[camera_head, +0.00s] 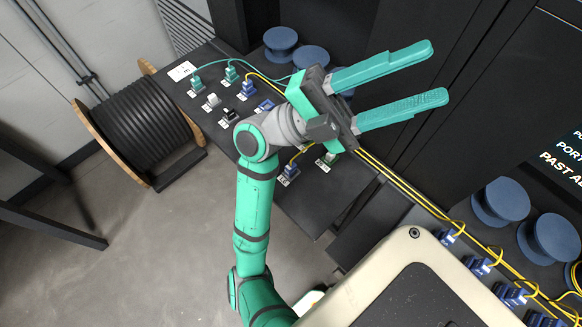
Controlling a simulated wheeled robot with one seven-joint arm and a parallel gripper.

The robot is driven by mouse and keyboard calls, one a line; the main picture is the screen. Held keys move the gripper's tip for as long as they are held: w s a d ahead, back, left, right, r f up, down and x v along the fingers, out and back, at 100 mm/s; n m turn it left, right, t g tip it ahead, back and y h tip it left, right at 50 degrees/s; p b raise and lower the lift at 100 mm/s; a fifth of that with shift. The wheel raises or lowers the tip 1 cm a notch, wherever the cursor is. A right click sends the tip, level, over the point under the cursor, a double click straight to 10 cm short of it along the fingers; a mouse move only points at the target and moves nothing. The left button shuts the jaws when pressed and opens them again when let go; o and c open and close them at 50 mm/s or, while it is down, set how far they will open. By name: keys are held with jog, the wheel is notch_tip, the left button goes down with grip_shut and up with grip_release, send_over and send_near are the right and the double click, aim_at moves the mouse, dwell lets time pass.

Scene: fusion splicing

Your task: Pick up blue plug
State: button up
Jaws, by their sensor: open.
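My gripper (436,73) has two long green fingers spread apart, with nothing between them. It is raised over the black bench, and its fingers point right toward the dark cabinet, apart from any plug. Several blue plugs are in view. One blue plug (248,89) with a yellow cable stands at the back of the bench. Another (265,105) is just left of my gripper's body and partly hidden. A third (290,171) stands below my wrist at the front, with a yellow cable. I cannot tell which one the task names.
Green plugs (197,84), a white plug (212,101) and a black plug (229,115) stand on the bench. More blue plugs (480,264) line the right, along yellow cables. Blue spools (500,201) stand behind. A black cable reel (143,125) is at left.

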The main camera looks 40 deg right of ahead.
notch_tip(320, 180, down, 2)
jog(key=s+d+t+y, duration=0.2)
jog(key=s+d+y, duration=0.1)
jog(key=n+t+y, duration=0.8)
jog(key=t+y, duration=0.6)
jog(key=t, duration=0.3)
send_near(291, 170)
jog(key=w, duration=0.2)
notch_tip(291, 170, down, 4)
jog(key=shift+s+d+f, duration=0.1)
jog(key=shift+f, duration=0.15)
jog(key=shift+d+f, duration=0.15)
jog(key=shift+f, duration=1.25)
jog(key=shift+d+f, duration=0.15)
jog(key=shift+f, duration=1.25)
